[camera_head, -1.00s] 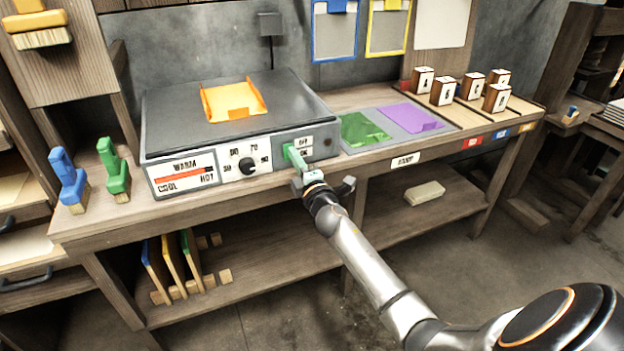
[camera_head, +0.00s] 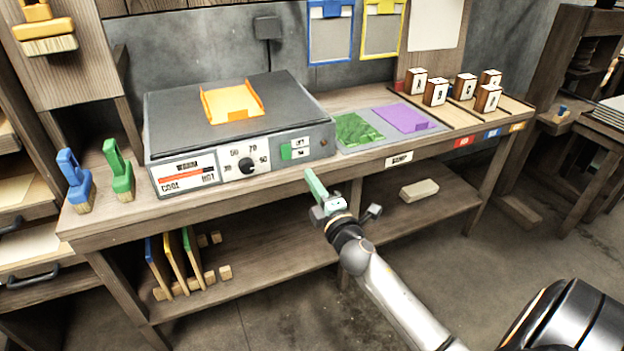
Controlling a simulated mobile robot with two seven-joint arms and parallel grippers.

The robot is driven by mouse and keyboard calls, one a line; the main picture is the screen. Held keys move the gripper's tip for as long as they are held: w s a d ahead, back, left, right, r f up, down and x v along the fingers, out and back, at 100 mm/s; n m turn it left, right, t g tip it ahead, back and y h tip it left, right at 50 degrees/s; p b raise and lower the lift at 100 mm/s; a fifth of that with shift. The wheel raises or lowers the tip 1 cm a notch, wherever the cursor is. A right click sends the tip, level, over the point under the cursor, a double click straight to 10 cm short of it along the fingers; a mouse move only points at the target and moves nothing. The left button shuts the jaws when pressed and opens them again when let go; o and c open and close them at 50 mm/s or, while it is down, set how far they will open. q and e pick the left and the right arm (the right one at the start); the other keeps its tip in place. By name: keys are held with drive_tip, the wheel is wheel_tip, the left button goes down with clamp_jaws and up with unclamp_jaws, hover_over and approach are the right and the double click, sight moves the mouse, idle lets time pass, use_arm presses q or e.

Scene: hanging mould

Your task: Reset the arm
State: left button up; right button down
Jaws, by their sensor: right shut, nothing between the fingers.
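My right arm comes in from the lower right, and its gripper (camera_head: 314,182) shows in front of the workbench's front edge. Its green fingers are shut and hold nothing. The fingertips are apart from the heater box (camera_head: 160,181) and its green switch (camera_head: 286,152). My left arm and gripper are not in view.
The workbench (camera_head: 362,158) has the heater with an orange mould (camera_head: 232,102) on top. A blue brush (camera_head: 75,182) and a green brush (camera_head: 118,170) stand at left. Labelled wooden blocks (camera_head: 435,92) stand at right. A lower shelf (camera_head: 290,248) lies below; the floor in front is clear.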

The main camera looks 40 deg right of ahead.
idle(0.5)
drive_tip(key=s+a+f+m+g+y, duration=0.2)
drive_tip(key=s+a+f+m+g, duration=0.15)
drive_tip(key=s+a+f, duration=0.4)
drive_tip(key=s+a+f+m+g+y, duration=0.2)
drive_tip(key=s+a+f+m, duration=0.25)
drive_tip(key=f, duration=0.65)
drive_tip(key=s+a+f+m+g+y, duration=0.2)
drive_tip(key=s+a+f, duration=0.1)
drive_tip(key=s+a, duration=0.3)
drive_tip(key=s+a+f+m+g+y, duration=0.2)
drive_tip(key=s+a+f+m+g, duration=0.15)
drive_tip(key=s+a, duration=0.35)
use_arm(q)
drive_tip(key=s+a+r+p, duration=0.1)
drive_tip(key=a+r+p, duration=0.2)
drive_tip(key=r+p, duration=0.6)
drive_tip(key=p, duration=0.4)
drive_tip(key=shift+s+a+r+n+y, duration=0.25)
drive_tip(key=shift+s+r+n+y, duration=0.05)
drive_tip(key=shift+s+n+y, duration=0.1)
use_arm(e)
drive_tip(key=d+r+t+h, duration=0.1)
drive_tip(key=d+r, duration=0.3)
drive_tip(key=r, duration=0.5)
drive_tip(key=shift+s+d+r, duration=0.15)
drive_tip(key=shift+s+r, duration=0.05)
drive_tip(key=shift+r, duration=0.2)
